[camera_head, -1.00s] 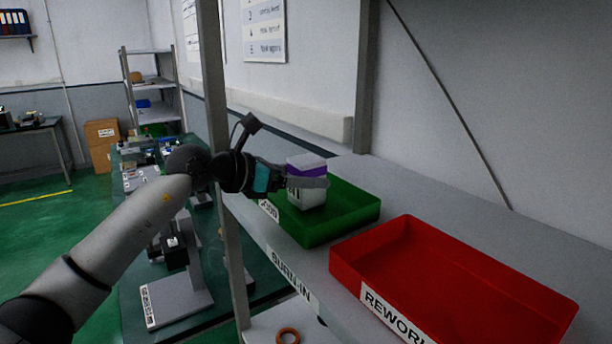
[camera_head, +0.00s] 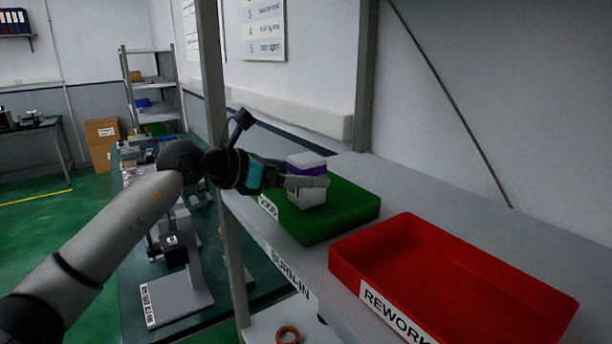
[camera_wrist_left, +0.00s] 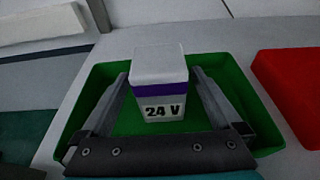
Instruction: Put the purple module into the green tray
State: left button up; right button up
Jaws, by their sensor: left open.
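The purple module (camera_head: 307,181) is a white block with a purple band and a "24 V" label. In the left wrist view the module (camera_wrist_left: 159,85) stands upright inside the green tray (camera_wrist_left: 235,103). The green tray also shows in the head view (camera_head: 345,214), on the shelf. My left gripper (camera_head: 318,182) is at the module, and in the left wrist view its fingers (camera_wrist_left: 161,90) lie on either side of it, with small gaps. The gripper is open. My right gripper is not in view.
A red tray (camera_head: 450,275) labelled "REWORK" stands right of the green tray on the grey shelf (camera_head: 290,262). A shelf post (camera_head: 212,100) rises just behind my left arm. A bench with equipment (camera_head: 180,300) lies below at left.

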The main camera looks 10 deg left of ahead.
pick_arm(q)
jog(key=b+v, duration=0.2)
jog(key=v, duration=0.7)
jog(key=shift+s+a+f, duration=0.1)
jog(key=shift+s+a, duration=0.05)
jog(key=shift+v, duration=0.8)
